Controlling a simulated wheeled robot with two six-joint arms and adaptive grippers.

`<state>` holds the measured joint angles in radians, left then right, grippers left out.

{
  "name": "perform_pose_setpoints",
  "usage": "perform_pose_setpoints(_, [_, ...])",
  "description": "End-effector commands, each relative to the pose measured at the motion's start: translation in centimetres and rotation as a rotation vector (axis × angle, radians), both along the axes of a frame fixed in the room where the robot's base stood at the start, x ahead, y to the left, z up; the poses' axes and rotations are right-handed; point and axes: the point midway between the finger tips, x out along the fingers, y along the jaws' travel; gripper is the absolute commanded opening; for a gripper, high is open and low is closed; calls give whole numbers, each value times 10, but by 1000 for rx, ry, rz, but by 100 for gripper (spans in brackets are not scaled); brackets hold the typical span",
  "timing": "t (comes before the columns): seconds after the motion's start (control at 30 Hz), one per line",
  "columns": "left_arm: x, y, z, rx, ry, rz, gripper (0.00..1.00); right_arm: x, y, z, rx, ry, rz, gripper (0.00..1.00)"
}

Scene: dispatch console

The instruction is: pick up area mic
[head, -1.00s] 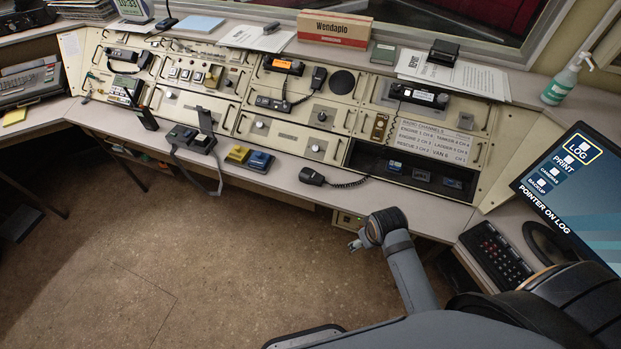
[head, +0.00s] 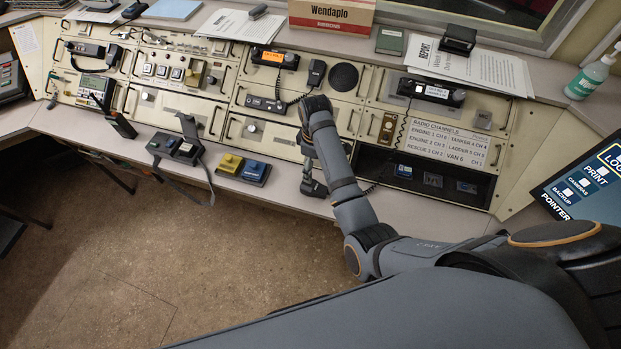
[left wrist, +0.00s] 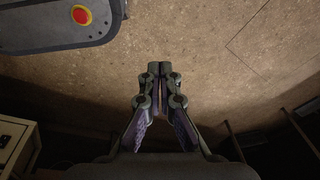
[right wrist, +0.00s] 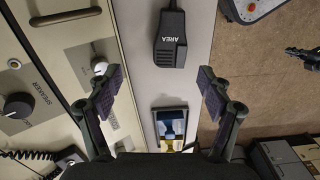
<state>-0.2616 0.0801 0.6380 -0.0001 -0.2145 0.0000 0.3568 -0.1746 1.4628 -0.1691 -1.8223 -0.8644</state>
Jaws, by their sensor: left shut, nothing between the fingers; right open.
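The area mic (right wrist: 171,38), a black hand mic with "AREA" in white on it, lies on the pale desk ledge at the top of the right wrist view. In the head view the right gripper (head: 313,186) is low over the front ledge. My left gripper (left wrist: 159,70) is shut and empty above the floor in the left wrist view.
The console panel with knobs and handles (head: 265,133) rises behind the ledge. The yellow and blue switch box (head: 243,168) sits left of my right gripper. Another hand mic (head: 316,72) hangs higher on the panel. A dark recessed bay (head: 450,195) is to the right.

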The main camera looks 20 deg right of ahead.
Motion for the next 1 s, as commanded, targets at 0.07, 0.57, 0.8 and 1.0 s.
perform_pose_setpoints(0.07, [-27, 0, -1, 0, 40, 1, 0, -2, 0, -14, -1, 6, 0, 79])
perform_pose_setpoints(0.57, [-19, 0, 8, 0, 26, 1, 0, -7, 3, -65, 0, 4, -2, 79])
perform_pose_setpoints(0.8, [-38, 0, 6, 1, 56, 1, 0, -8, 5, -96, 1, 0, -3, 79])
perform_pose_setpoints(1.0, [-54, 0, 5, 0, 80, 3, 0, -8, 5, -97, 1, -1, -4, 79])
